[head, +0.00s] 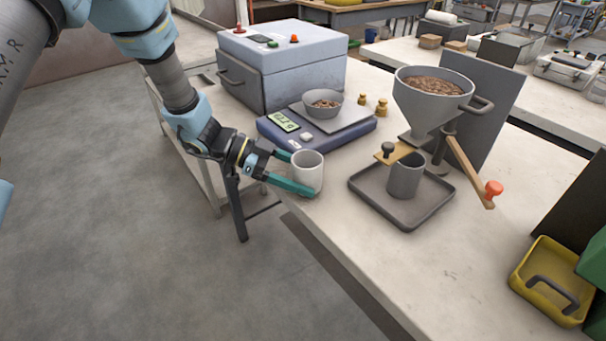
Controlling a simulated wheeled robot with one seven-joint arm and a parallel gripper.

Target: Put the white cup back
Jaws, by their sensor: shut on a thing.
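The white cup (308,171) is upright at the near left edge of the bench, in front of the scale. My gripper (302,174) reaches in from the left with its teal fingers on either side of the cup and is shut on it. I cannot tell whether the cup's base touches the bench top.
A scale (275,137) with a grey bowl (323,104) of pellets stands just behind the cup. A hopper (431,100) stands to the right above a grey cup (404,176) in a tray (432,213). Brass weights (381,108) stand behind. The front bench top is clear.

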